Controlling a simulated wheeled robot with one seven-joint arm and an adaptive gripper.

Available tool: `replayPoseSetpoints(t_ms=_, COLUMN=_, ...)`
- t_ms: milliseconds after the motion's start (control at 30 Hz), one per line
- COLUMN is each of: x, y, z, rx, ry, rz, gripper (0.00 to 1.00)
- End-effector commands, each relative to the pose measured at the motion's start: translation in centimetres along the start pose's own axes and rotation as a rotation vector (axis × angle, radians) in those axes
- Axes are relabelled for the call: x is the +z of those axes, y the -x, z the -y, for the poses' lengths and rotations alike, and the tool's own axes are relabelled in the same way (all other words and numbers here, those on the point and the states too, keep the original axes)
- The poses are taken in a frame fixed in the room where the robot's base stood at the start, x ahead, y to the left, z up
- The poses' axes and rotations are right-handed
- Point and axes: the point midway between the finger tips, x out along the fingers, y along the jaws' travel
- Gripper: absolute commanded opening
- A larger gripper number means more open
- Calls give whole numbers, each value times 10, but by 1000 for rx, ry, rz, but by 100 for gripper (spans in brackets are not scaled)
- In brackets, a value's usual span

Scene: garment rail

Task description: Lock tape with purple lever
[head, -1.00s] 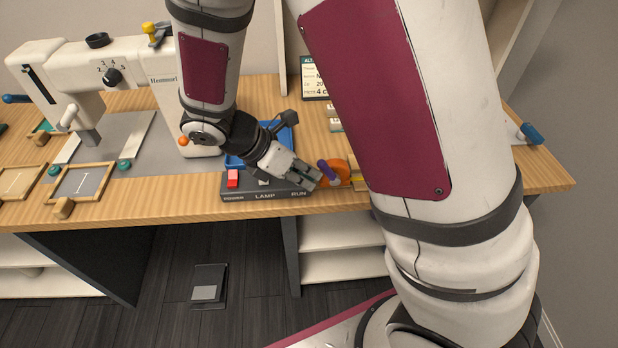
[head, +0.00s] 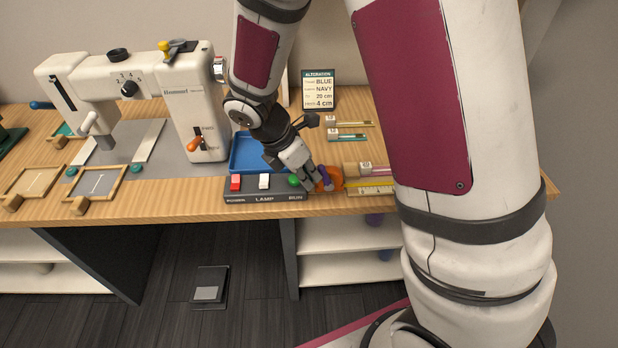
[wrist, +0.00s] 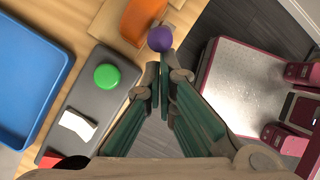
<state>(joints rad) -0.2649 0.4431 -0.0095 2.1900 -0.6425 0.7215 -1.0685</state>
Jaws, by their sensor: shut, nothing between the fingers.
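The orange tape measure (head: 333,178) stands near the front edge of the table, partly behind my gripper. Its purple lever (head: 324,178) sticks up at its left side. In the wrist view, the round purple lever end (wrist: 160,39) is just beyond my fingertips, and the orange tape body (wrist: 140,18) is beside it at the top. My gripper (head: 314,186) is shut and empty, with its tips close to the lever. I cannot tell whether they touch. In the wrist view, the fingertips (wrist: 163,72) are close together.
A switch box (head: 265,199) with red, white and green buttons lies left of the tape. Behind it is a blue tray (head: 246,152). A yellow ruler strip (head: 372,189) runs right of the tape. The sewing machine (head: 190,105) stands at the left.

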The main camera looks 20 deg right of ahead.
Motion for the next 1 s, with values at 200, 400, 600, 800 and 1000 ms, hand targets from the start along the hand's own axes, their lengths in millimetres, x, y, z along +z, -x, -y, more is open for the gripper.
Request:
replayPoseSetpoints(t_ms=200, x=13, y=7, z=8, rx=78, ry=-26, rz=-126, gripper=0)
replayPoseSetpoints(t_ms=400, x=20, y=7, z=13, rx=145, ry=-43, rz=-231, gripper=0)
replayPoseSetpoints(t_ms=600, x=26, y=6, z=17, rx=202, ry=-58, rz=-317, gripper=0)
replayPoseSetpoints(t_ms=800, x=30, y=5, z=19, rx=245, ry=-66, rz=-383, gripper=0)
replayPoseSetpoints(t_ms=1000, x=33, y=4, z=20, rx=269, ry=-66, rz=-416, gripper=0)
